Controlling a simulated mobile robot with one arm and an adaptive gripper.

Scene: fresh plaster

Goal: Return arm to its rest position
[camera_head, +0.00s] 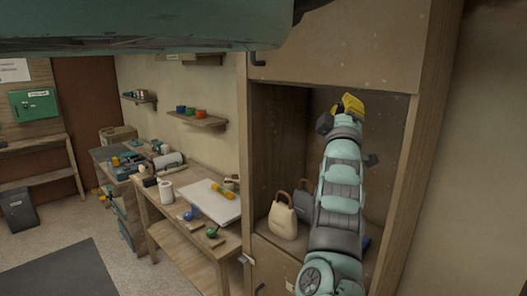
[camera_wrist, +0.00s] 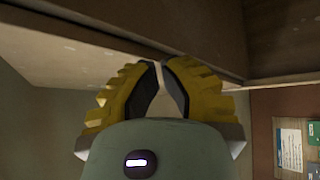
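My arm reaches up in front of the open compartment of the tall wooden cabinet (camera_head: 412,170) in the head view. My gripper (camera_head: 352,103), with yellow fingers, is at the arm's top end, near the compartment's upper edge. In the wrist view my gripper (camera_wrist: 159,65) has its two yellow fingers with dark pads leaning together, the tips almost meeting. Nothing is held between them. A wooden edge of the cabinet (camera_wrist: 195,45) passes just beyond the fingertips; I cannot tell whether they touch it.
A beige bag (camera_head: 283,217) and a dark bag (camera_head: 304,200) stand on the compartment floor left of my arm. A workbench (camera_head: 185,240) with a paper roll (camera_head: 167,191) and tools is at left. Small wall shelves (camera_head: 197,120) hang above it.

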